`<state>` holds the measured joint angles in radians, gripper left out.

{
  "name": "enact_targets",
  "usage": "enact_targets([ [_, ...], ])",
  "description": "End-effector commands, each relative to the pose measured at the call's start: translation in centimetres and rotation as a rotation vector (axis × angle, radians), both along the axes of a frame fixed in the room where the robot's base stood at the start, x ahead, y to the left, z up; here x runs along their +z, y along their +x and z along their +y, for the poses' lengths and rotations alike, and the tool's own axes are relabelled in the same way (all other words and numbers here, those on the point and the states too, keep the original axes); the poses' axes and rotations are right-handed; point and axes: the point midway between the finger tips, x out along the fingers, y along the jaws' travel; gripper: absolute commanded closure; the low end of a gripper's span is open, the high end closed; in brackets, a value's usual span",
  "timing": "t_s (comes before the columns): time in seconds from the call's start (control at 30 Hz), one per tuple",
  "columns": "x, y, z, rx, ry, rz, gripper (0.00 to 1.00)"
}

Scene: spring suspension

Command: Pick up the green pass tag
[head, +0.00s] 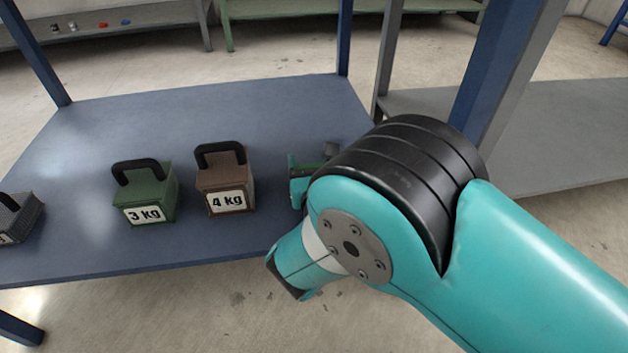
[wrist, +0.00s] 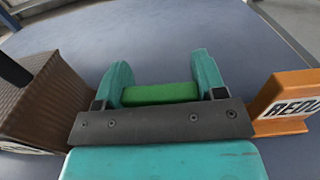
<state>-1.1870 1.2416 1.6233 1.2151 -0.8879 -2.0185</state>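In the wrist view, the green pass tag (wrist: 160,93) shows as a green bar between the two teal fingers of my gripper (wrist: 163,72). The fingers meet both its ends with no visible gap, so my gripper looks shut on it. The tag's face and any lettering are hidden. In the head view, my gripper (head: 302,178) is low over the right part of the blue table, partly hidden behind my arm. Whether the tag touches the table cannot be seen.
A brown 4 kg weight (head: 226,180) stands left of my gripper, with a green 3 kg weight (head: 145,193) further left. A grey weight (head: 20,218) is at the left edge. An orange tag (wrist: 285,102) stands close right of my gripper. The table's back (head: 220,108) is clear.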

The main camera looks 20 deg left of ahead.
Motion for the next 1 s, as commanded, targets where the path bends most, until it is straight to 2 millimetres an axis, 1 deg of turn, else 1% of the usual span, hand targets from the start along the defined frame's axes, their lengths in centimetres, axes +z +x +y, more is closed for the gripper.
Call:
enact_targets([
  [0.03,0.0,0.0,0.0,0.0,0.0,0.0,0.57],
  [0.07,0.0,0.0,0.0,0.0,0.0,0.0,0.6],
  [0.37,0.2,0.1,-0.2,-0.002,0.001,0.001,0.6],
  [0.47,0.9,0.1,-0.2,-0.003,0.001,0.001,0.6],
  [0.57,2.2,0.1,-0.2,-0.004,0.001,0.0,0.6],
  [0.67,4.3,0.1,-0.2,-0.004,0.003,-0.001,0.6],
  [0.77,7.1,0.2,-0.2,-0.004,0.004,0.0,0.6],
  [0.9,11.6,0.2,-0.3,-0.005,0.004,0.0,0.6],
  [1.0,14.4,0.2,-0.3,-0.005,0.003,0.001,0.6],
])
